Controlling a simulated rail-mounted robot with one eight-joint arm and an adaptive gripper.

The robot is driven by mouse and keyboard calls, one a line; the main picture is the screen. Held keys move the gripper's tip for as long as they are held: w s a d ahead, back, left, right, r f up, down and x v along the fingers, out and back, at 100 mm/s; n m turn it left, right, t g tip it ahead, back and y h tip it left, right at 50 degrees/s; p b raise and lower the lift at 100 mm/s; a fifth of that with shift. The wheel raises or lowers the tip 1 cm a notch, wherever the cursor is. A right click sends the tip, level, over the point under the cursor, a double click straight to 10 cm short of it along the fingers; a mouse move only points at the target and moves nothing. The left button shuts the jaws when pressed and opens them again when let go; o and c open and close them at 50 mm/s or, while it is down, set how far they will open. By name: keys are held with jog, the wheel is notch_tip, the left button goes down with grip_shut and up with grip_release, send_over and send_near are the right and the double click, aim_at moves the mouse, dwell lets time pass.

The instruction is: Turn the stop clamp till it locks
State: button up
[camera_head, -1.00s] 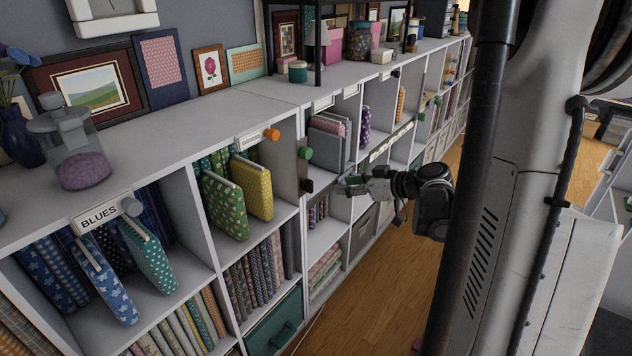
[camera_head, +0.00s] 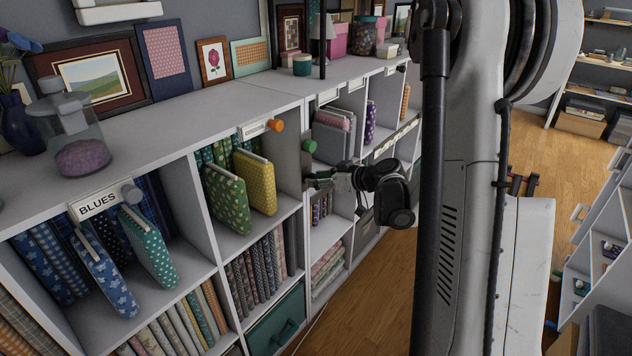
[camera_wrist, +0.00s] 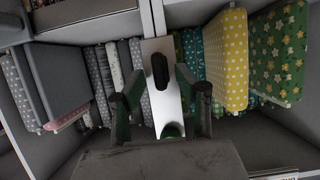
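A pale metal plate (camera_wrist: 160,100) runs along the front edge of a cubby divider. It carries a dark oval piece (camera_wrist: 160,70), which looks like the stop clamp, standing lengthwise along the plate. A green round knob (camera_wrist: 172,130) is on the same plate; in the head view the knob (camera_head: 309,146) sits above my gripper (camera_head: 314,181). In the wrist view my gripper (camera_wrist: 158,72) is open, with one green finger on each side of the dark piece. I cannot tell whether the fingers touch it. In the head view my gripper hides the dark piece.
Patterned quilts fill the cubbies on both sides of the divider, including a yellow one (camera_head: 254,182) protruding at the left. An orange knob (camera_head: 276,125) and a grey knob (camera_head: 130,194) are further left. The wooden floor (camera_head: 370,290) in front is clear.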

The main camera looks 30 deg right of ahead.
jog(key=shift+w+a+f, duration=0.15)
jog(key=shift+w, duration=0.2)
jog(key=shift+c, duration=0.2)
grip_shut()
